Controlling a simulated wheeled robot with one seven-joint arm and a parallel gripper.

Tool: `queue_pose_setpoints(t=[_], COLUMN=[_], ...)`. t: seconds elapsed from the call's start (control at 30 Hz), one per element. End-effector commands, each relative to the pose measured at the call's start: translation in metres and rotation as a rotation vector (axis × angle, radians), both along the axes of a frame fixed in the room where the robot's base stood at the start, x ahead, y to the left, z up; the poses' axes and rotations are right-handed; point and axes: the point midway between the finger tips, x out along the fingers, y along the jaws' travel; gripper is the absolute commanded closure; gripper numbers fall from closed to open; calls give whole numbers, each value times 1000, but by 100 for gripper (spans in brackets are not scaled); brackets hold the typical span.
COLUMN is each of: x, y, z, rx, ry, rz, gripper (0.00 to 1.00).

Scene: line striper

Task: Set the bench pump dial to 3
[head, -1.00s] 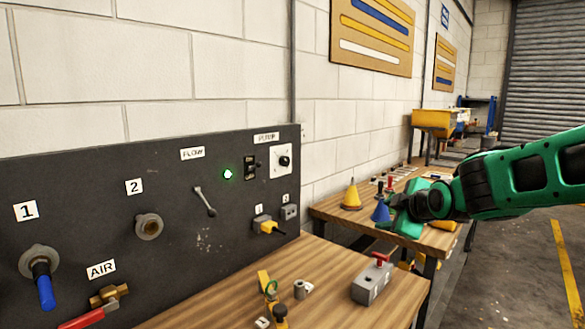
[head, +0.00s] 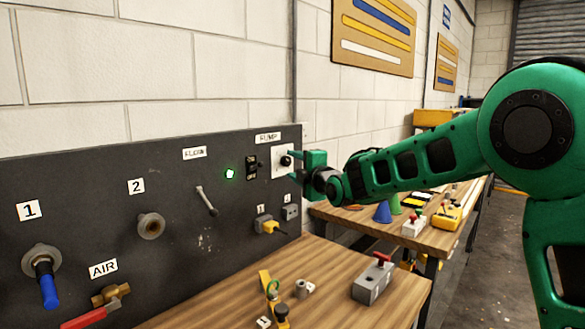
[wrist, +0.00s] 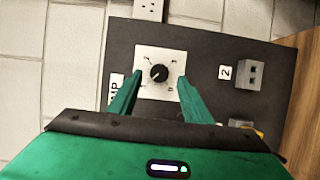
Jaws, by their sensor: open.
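The pump dial is a black knob (wrist: 158,73) on a white square plate (wrist: 150,62) with small marks around it. In the head view the white plate (head: 281,164) is at the right end of the dark panel, under the PUMP label (head: 268,138). My gripper (wrist: 155,92) is open, with its green fingers on either side of the plate's lower part in the wrist view. The knob lies between and beyond the fingertips, apart from them. In the head view my gripper (head: 297,167) is just right of the plate. The dial's setting is too small to read.
The dark panel (head: 100,200) carries a black switch (head: 251,167), a green light (head: 229,174), a lever (head: 206,200) and a yellow plug (head: 268,227). A grey box with red handle (head: 373,281) stands on the wooden bench (head: 330,310) below. A wall outlet (wrist: 149,9) is near the panel.

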Motion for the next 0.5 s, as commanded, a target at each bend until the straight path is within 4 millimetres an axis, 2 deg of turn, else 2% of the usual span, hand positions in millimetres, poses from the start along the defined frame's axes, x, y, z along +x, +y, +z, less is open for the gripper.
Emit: queue_pose_setpoints(t=[0.2, 0.5], x=[21, 25], y=[11, 14], z=[0, 0], rx=[0, 0], ry=[1, 1], rz=[0, 0], gripper=[55, 55])
